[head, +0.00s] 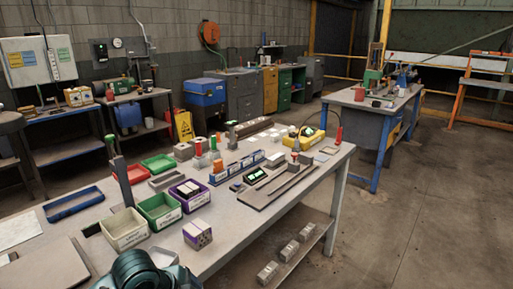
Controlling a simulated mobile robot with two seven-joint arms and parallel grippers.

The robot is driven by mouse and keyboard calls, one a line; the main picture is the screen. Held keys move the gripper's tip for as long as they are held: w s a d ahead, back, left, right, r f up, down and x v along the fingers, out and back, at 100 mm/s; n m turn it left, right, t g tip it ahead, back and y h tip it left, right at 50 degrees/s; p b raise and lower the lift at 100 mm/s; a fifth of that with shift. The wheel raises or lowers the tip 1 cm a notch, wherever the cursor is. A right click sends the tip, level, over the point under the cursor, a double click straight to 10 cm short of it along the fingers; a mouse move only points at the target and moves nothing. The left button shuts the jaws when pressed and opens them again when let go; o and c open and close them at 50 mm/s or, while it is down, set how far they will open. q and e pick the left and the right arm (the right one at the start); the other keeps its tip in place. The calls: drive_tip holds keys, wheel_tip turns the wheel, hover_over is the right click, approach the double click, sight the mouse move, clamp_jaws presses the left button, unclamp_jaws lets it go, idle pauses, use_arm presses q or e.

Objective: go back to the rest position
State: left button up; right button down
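Neither of my grippers shows in the head view. A dark teal rounded part at the bottom left edge looks like a piece of my own arm, but no fingers are visible on it. The workbench (226,235) stands in front of me and carries many small items. A pale block with dark spots on its front (197,233) sits near the bench's front edge. I cannot tell whether anything is held.
A blue tray (73,204) lies at left. Grey blocks (268,272) rest on the lower shelf. Floor at right (420,215) is clear.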

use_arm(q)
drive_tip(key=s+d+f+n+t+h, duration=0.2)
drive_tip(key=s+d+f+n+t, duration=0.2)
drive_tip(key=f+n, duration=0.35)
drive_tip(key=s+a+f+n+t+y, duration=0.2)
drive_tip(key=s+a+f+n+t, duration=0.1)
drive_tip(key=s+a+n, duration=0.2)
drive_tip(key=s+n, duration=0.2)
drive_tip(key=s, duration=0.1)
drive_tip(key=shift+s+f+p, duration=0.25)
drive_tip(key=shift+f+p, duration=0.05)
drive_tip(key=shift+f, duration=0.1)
